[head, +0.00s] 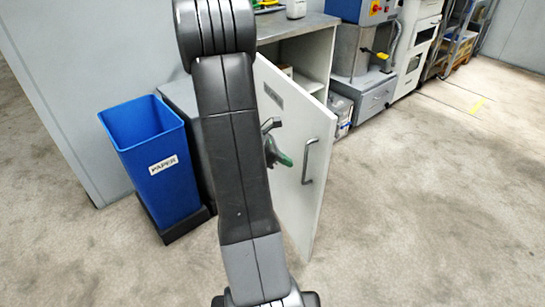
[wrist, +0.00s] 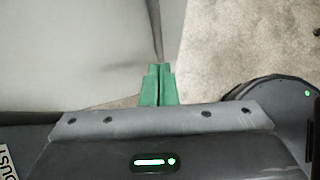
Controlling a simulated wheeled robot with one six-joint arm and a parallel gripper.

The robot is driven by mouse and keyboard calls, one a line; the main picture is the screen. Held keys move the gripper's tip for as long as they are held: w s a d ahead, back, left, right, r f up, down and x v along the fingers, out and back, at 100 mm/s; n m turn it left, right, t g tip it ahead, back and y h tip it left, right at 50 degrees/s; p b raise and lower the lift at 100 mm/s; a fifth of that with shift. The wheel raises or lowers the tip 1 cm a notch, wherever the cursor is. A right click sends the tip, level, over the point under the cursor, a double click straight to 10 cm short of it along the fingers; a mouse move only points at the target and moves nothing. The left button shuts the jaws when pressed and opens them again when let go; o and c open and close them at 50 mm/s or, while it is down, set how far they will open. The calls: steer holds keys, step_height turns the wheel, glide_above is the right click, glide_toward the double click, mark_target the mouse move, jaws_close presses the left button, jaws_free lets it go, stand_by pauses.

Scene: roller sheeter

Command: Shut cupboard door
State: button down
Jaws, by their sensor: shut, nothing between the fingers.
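The white cupboard door (head: 315,190) stands open, swung out from the cupboard (head: 318,55). A grey bar handle (head: 310,160) and a small label are on its visible face. My gripper (head: 284,161) is in front of that face, left of the handle, partly hidden by my arm. Its green fingers also show in the wrist view (wrist: 158,82), shut together and empty. I cannot tell whether they touch the door. A pale panel (wrist: 172,35) lies just beyond the fingertips in the wrist view; it may be the door.
A blue paper bin (head: 155,160) stands left of my arm, with a dark bin partly hidden beside it. Machines (head: 365,50) line the back right.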

steer(key=shift+w+d+r, duration=0.1)
steer(key=shift+w+d, duration=0.05)
steer(key=shift+d, duration=0.65)
steer(key=shift+w+d+r, duration=0.1)
steer(key=shift+w+d, duration=0.05)
steer(key=shift+d, duration=0.6)
